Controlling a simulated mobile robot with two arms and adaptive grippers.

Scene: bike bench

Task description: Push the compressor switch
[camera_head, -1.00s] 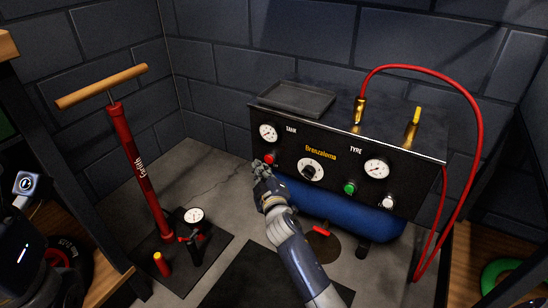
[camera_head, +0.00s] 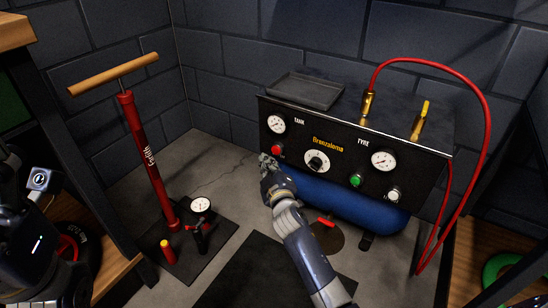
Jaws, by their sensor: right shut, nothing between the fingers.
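The compressor (camera_head: 335,121) is a black panel box on a blue tank (camera_head: 355,203), right of the picture's middle. Its panel carries a red button (camera_head: 277,149) under the tank gauge (camera_head: 276,124), a dark knob (camera_head: 317,161), a green button (camera_head: 355,181), a white button (camera_head: 393,194) and the tyre gauge (camera_head: 383,160). My right gripper (camera_head: 266,161) is shut and empty, just below and left of the red button. I cannot tell whether it touches the panel. Part of my left arm shows at the left edge; its fingers are not in view.
A red floor pump (camera_head: 146,160) with a wooden handle stands on a dark mat at the left. A red hose (camera_head: 484,110) arches over the compressor's right side. Wooden shelves flank both sides. A small tray (camera_head: 304,91) lies on top of the compressor.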

